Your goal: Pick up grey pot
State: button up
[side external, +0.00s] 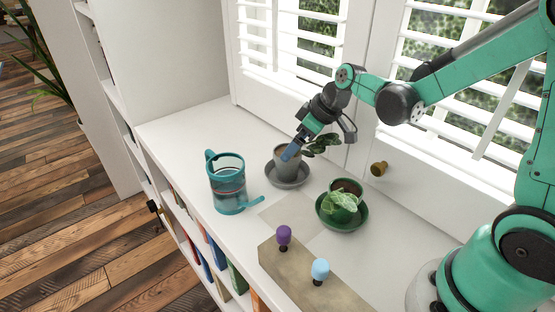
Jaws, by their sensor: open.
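The grey pot (286,171) stands upright on a grey saucer (288,183) near the middle of the white shelf top. The fingers are open. Whether they touch the pot or straddle its wall cannot be told from this view. The far side of the rim and the inside of the pot are hidden by the fingers.
A teal glass press or mug (228,188) stands left of the pot. A green pot (345,194) with a leafy plant on a green saucer (343,223) is to the right. A block (304,275) with purple and light blue knobs lies in front. A shuttered window is behind.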

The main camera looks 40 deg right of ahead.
jog(key=shift+x, duration=1.8)
grip_shut()
jog(key=shift+r, duration=0.1)
notch_tip(320, 180, up, 23)
